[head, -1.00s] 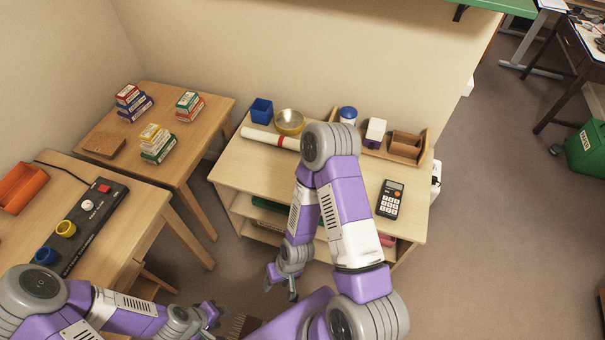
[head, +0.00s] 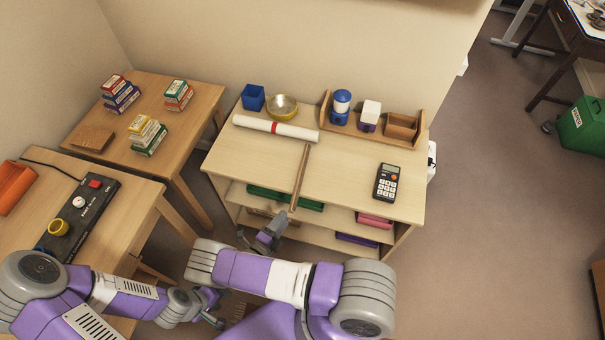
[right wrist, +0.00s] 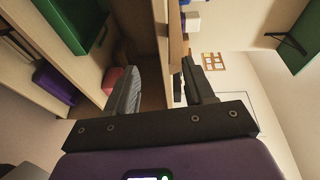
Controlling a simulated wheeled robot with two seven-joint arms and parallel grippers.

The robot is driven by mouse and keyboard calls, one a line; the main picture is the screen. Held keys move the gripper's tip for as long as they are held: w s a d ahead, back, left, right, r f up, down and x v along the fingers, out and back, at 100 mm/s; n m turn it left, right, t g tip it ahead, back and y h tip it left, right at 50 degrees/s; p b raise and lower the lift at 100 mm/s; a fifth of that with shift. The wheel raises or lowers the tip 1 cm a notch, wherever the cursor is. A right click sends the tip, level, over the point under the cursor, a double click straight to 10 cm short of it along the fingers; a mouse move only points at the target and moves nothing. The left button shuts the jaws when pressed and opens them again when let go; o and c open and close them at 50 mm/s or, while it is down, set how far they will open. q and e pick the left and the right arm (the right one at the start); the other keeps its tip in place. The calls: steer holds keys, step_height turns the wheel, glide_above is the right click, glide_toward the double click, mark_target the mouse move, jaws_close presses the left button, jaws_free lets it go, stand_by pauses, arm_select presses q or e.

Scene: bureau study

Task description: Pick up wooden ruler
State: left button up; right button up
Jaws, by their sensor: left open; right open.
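The wooden ruler (head: 300,178) is a long thin brown strip on the light wooden shelf unit (head: 350,160). It lies across the top, its near end reaching over the front edge. My right gripper (head: 276,224) is open just in front of the unit, close to the ruler's near end. In the right wrist view its two fingers (right wrist: 160,88) stand apart, with a brown strip that looks like the ruler (right wrist: 176,45) beyond the gap. I cannot tell whether they touch it. My left gripper (head: 216,306) is open and empty, low at the lower left.
A wooden organizer (head: 404,127) is at the back right. Lower shelves hold a green item (head: 262,195).

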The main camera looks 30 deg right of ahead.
steer(key=shift+m+t+h, duration=0.3)
steer(key=shift+m, duration=0.1)
steer(key=w+d, duration=0.1)
steer(key=d, duration=0.1)
steer(key=w+d+r, duration=0.1)
steer(key=d, duration=0.1)
steer(key=w+d+r, duration=0.1)
steer(key=w+d, duration=0.1)
steer(key=shift+d, duration=0.4)
steer(key=shift+c, duration=0.5)
jaws_close()
